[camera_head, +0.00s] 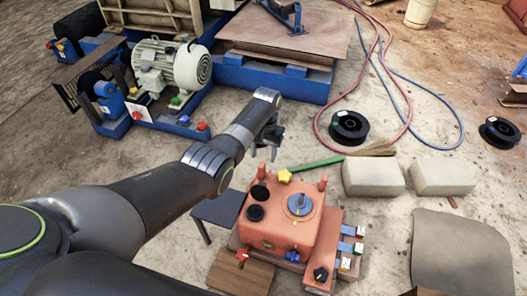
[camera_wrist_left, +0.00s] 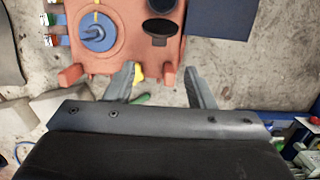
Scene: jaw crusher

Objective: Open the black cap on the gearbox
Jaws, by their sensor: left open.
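The orange gearbox (camera_head: 282,232) stands on the ground at the lower middle of the head view. Two black round parts lie on its top left: one nearer its back edge (camera_head: 259,192) and one in front of it (camera_head: 255,213). I cannot tell which is the cap. Both show in the left wrist view, one as a dark oval (camera_wrist_left: 158,27) and one at the top edge (camera_wrist_left: 162,5). My left gripper (camera_head: 270,150) is open and empty, behind and above the gearbox. Its spread fingers (camera_wrist_left: 161,82) point towards the gearbox's edge. My right gripper does not show.
A yellow knob (camera_head: 285,176) and a blue round fitting (camera_head: 300,204) sit on the gearbox. Colored-tag valves (camera_head: 350,247) stick out at its right. Pale blocks (camera_head: 374,176), a black spool (camera_head: 349,127) and a motor (camera_head: 172,65) stand around it.

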